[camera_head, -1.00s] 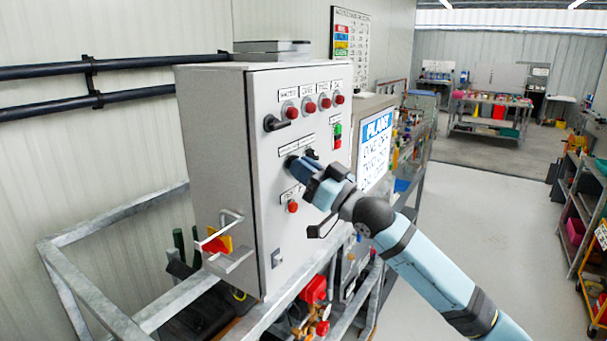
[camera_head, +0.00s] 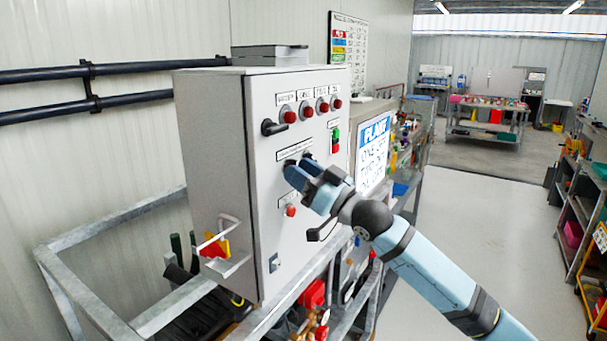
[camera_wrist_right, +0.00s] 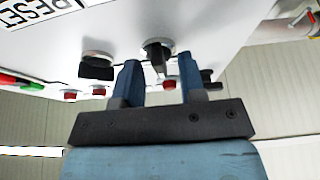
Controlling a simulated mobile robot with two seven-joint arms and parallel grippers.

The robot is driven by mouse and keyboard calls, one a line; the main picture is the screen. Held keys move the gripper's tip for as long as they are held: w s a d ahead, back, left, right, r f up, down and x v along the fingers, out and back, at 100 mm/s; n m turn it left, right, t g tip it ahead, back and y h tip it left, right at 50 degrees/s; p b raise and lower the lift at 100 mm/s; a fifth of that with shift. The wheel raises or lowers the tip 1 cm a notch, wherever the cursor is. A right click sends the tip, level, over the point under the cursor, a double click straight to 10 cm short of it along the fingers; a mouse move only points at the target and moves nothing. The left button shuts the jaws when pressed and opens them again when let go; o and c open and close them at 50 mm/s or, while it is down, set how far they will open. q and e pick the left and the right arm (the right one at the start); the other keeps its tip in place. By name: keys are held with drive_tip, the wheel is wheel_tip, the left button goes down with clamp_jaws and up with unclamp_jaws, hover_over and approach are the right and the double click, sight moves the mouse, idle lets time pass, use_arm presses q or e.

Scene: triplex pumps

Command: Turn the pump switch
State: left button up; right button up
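The pump switches are black rotary knobs on the front of a grey control cabinet (camera_head: 215,150). One knob (camera_wrist_right: 158,52) shows between my right fingertips in the right wrist view; I cannot tell whether they touch it. A second black knob (camera_wrist_right: 97,67) is just left of it there. My right gripper (camera_head: 301,168) is open at the middle of the panel in the head view, hiding much of the knobs. Its two blue fingers (camera_wrist_right: 160,78) are apart in the right wrist view. My left gripper is not in view.
Red lamps (camera_head: 307,109), a black handle (camera_head: 273,127) and a green-and-red button (camera_head: 336,139) surround the knobs. A red button (camera_head: 290,211) sits below. A metal frame (camera_head: 75,284) stands around the cabinet. The floor (camera_head: 490,220) to the right is clear.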

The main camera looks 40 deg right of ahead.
drive_tip(key=b+v, duration=0.3)
drive_tip(key=v, duration=1)
drive_tip(key=shift+s+d+b, duration=0.25)
drive_tip(key=shift+s+b, duration=0.05)
drive_tip(key=shift+s, duration=0.05)
drive_tip(key=shift+f, duration=0.1)
